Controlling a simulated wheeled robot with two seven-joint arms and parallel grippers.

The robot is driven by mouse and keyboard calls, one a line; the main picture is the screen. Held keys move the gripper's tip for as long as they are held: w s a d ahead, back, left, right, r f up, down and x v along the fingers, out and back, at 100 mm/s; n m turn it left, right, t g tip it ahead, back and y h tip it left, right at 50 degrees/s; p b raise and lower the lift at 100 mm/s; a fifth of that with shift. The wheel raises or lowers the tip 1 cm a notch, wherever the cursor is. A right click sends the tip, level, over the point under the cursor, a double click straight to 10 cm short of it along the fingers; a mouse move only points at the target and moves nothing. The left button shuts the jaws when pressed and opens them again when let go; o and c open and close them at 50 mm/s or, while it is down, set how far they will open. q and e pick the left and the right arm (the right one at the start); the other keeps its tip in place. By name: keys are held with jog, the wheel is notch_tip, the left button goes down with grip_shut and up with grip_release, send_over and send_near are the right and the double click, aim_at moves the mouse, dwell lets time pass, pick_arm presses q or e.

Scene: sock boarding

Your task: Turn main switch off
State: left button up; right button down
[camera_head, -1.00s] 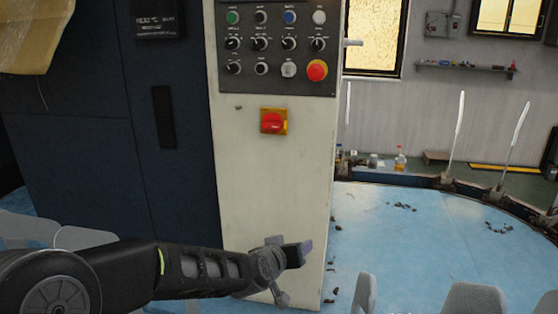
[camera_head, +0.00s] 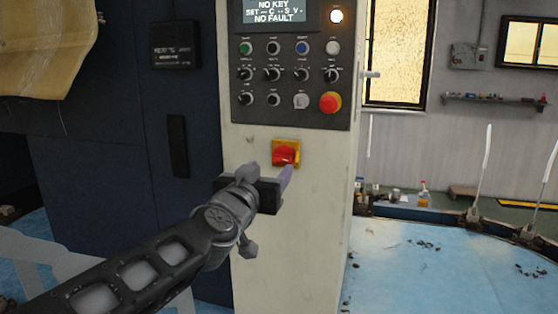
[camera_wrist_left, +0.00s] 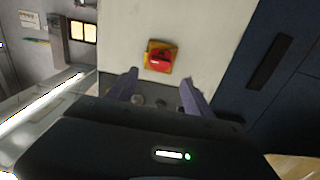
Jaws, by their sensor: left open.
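The main switch is a red rotary knob (camera_head: 284,155) on a yellow square plate (camera_head: 294,146), mounted on the pale front of the control cabinet (camera_head: 315,200). In the left wrist view the red knob (camera_wrist_left: 160,60) shows whole, ahead of the fingers and between their lines. My left gripper (camera_head: 268,172) is open and empty, just below the switch in the head view, with one fingertip overlapping the plate's lower edge. In the left wrist view its two fingers (camera_wrist_left: 158,87) are apart, and the knob appears beyond their tips. Contact is not visible. My right gripper is not in view.
Above the switch is a panel with several knobs and buttons, a red emergency stop button (camera_head: 330,103) and a lit display (camera_head: 274,11). A dark blue cabinet (camera_head: 130,130) stands at left. A round blue table (camera_head: 430,260) is at right.

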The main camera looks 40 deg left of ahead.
aim_at(281, 157)
pick_arm(q)
jog(key=x, duration=0.7)
jog(key=shift+w+a+b, duration=0.1)
jog(key=shift+w+b, duration=0.2)
jog(key=shift+w, duration=0.1)
grip_shut()
dwell(0.3)
